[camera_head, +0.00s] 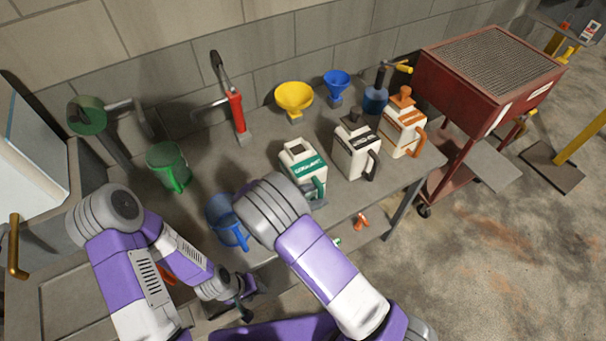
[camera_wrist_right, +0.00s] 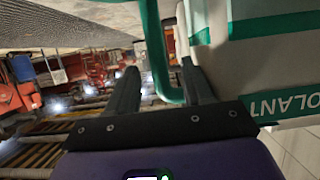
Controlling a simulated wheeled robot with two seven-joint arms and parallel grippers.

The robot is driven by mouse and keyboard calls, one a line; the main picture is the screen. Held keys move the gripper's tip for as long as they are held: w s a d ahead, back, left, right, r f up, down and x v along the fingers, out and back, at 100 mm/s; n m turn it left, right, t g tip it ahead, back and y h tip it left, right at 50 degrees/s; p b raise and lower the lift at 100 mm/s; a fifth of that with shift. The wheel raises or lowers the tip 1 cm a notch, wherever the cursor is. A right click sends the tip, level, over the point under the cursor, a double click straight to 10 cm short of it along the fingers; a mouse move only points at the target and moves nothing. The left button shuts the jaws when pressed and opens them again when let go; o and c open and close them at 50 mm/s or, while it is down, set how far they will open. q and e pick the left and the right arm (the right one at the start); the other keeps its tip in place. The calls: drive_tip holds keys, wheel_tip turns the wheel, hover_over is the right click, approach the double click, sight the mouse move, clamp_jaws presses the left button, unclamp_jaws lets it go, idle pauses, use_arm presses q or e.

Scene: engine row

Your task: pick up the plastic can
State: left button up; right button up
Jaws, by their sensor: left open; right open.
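Three white plastic cans stand in a row on the grey workbench: one with a green label and handle (camera_head: 303,165), one with a black handle (camera_head: 356,148), one with an orange handle and cap (camera_head: 402,125). In the right wrist view the green-trimmed can (camera_wrist_right: 275,75) fills the right side, close up. My right gripper (camera_wrist_right: 160,85) is open, with part of the can's green handle (camera_wrist_right: 157,50) between its fingers; whether they touch cannot be told. My right arm hides this gripper in the head view. My left gripper (camera_head: 243,309) is open and empty, low in front of the bench.
A blue jug (camera_head: 225,218) stands at the bench's front edge and a green jug (camera_head: 168,165) further left. Yellow (camera_head: 294,97) and blue (camera_head: 337,83) funnels stand behind the cans. A red cabinet (camera_head: 465,95) is at the right.

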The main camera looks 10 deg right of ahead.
clamp_jaws()
idle(1.3)
drive_tip(key=shift+w+r, duration=0.1)
drive_tip(key=shift+r, duration=0.05)
